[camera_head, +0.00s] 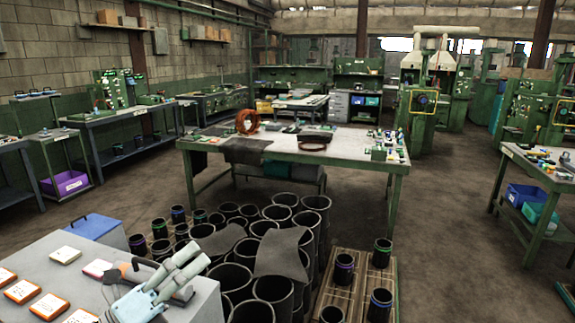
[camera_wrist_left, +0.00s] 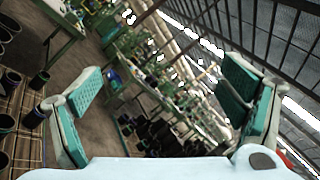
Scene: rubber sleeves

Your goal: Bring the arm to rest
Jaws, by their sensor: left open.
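My left gripper (camera_head: 197,256) is at the lower left of the head view, above the right part of a grey worktop (camera_head: 40,258). Its pale fingers are apart and point up and to the right, toward the black sleeves. In the left wrist view the two fingers with teal pads (camera_wrist_left: 165,88) stand wide apart, with nothing between them. My right gripper is not in view.
Many black rubber sleeves (camera_head: 273,287) stand on the floor right of the worktop, with grey sheets (camera_head: 283,252) draped over some. More stand on a wooden pallet (camera_head: 338,299). Orange and white boxes (camera_head: 48,306) lie on the worktop. A green-legged table (camera_head: 345,146) stands beyond.

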